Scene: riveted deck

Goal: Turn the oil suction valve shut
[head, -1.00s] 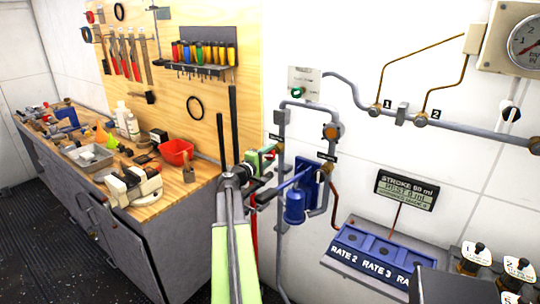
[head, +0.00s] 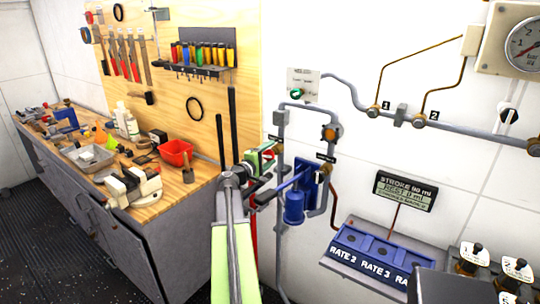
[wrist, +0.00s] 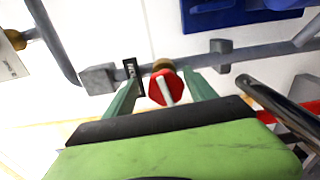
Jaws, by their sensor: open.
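A red valve knob with a pale lever (wrist: 165,88) sits on a brass fitting on the grey pipe in the wrist view. A small black tag (wrist: 133,76) stands beside it, its text unreadable. My gripper (wrist: 160,90) is open, with one green finger on each side of the red knob; I cannot tell whether either touches it. In the head view my gripper (head: 266,158) is at the left vertical pipe, left of the blue pump (head: 296,203). My arm and fingers hide most of the valve there.
A workbench (head: 190,205) with tools and a red bin (head: 176,152) stands left. Grey pipes (head: 348,88) run along the white wall. A display (head: 404,190) and a blue rate panel (head: 375,255) are right of the pump. A dark bar (wrist: 275,105) crosses the wrist view's right side.

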